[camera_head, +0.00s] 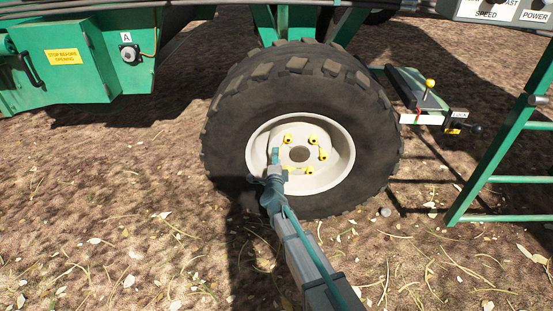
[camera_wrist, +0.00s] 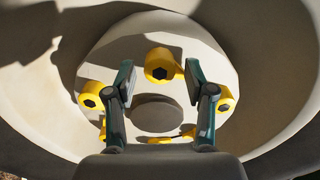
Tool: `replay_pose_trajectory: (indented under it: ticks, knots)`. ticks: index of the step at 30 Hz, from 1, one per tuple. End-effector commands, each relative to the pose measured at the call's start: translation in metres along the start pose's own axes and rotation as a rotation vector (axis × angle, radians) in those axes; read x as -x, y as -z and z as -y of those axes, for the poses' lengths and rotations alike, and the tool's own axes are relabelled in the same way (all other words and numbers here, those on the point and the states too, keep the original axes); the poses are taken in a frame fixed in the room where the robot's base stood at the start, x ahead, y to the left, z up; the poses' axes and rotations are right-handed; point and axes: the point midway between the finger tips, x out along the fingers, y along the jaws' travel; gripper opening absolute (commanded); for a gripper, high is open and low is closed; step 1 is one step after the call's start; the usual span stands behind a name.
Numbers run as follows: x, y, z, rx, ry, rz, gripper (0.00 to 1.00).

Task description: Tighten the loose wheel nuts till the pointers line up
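The large wheel (camera_head: 225,125) has a cream rim (camera_head: 337,177) with a grey hub cap (camera_head: 299,154) at its centre. Several wheel nuts with yellow pointers ring the cap, such as the upper-left one (camera_head: 288,139), the upper-right one (camera_head: 313,139) and the right one (camera_head: 322,155). My gripper (camera_head: 277,160) is in front of the rim's left side. In the wrist view my gripper (camera_wrist: 160,78) has its fingers wide apart, with nothing held. The top nut (camera_wrist: 158,65) shows between the fingertips, with nuts to the left (camera_wrist: 91,98) and right (camera_wrist: 226,98). Lower pointers are partly hidden.
A green machine body with a yellow warning label (camera_head: 63,57) is at upper left. A green ladder (camera_head: 495,160) stands at right, and a lever with a yellow knob (camera_head: 429,84) is behind the wheel. Leaf-strewn ground (camera_head: 130,240) is open in front.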

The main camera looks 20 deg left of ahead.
Motion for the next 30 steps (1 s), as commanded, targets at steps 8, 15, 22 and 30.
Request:
replay_pose_trajectory:
  ticks: [8, 15, 22, 30]
  knots:
    - [0.0, 0.0, 0.0, 0.001, 0.0, 0.0, 0.57]
    - [0.015, 0.0, 0.0, 0.002, 0.0, 0.001, 0.57]
    - [0.052, 0.001, 0.001, 0.002, -0.001, 0.001, 0.57]
    - [0.102, 0.001, 0.001, 0.001, -0.001, 0.001, 0.57]
